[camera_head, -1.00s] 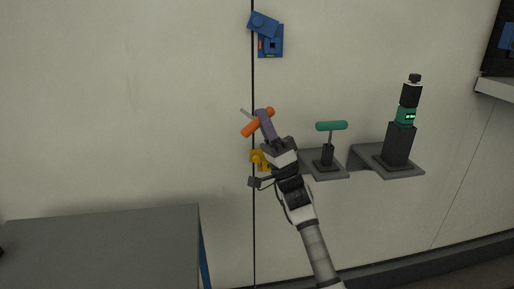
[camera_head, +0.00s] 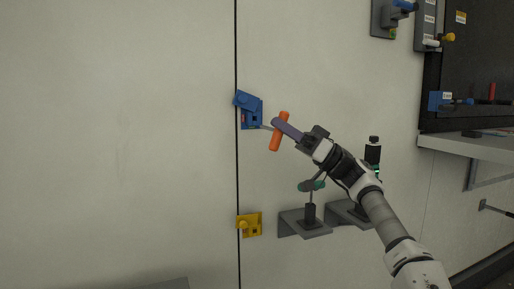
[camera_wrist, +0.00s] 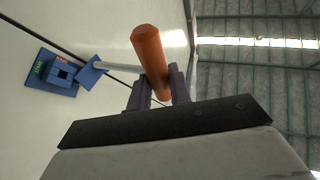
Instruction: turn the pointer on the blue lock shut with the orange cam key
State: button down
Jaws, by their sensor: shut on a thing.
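The blue lock (camera_head: 257,118) is on the pale wall by a dark vertical seam, with a tilted blue plate across its top. The orange cam key (camera_head: 275,142) has an orange bar handle and a thin grey shaft, which points left at the lock's right side. My gripper (camera_head: 281,125) is shut on the key's handle. In the wrist view the key (camera_wrist: 147,50) is between purple fingers. Its shaft end overlaps a blue plate (camera_wrist: 91,72); I cannot tell whether they touch.
A yellow lock (camera_head: 253,229) is lower on the wall. A teal-handled tool (camera_head: 311,185) stands on a grey bracket (camera_head: 304,229) below my arm, with another tool (camera_head: 373,153) behind it. A shelf (camera_head: 470,147) is at the right. The wall left of the seam is clear.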

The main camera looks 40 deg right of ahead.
jog(key=shift+s+d+r+h, duration=0.25)
jog(key=shift+s+r+h, duration=0.15)
jog(key=shift+s+r, duration=0.3)
jog(key=shift+f, duration=0.1)
jog(key=shift+d, duration=0.1)
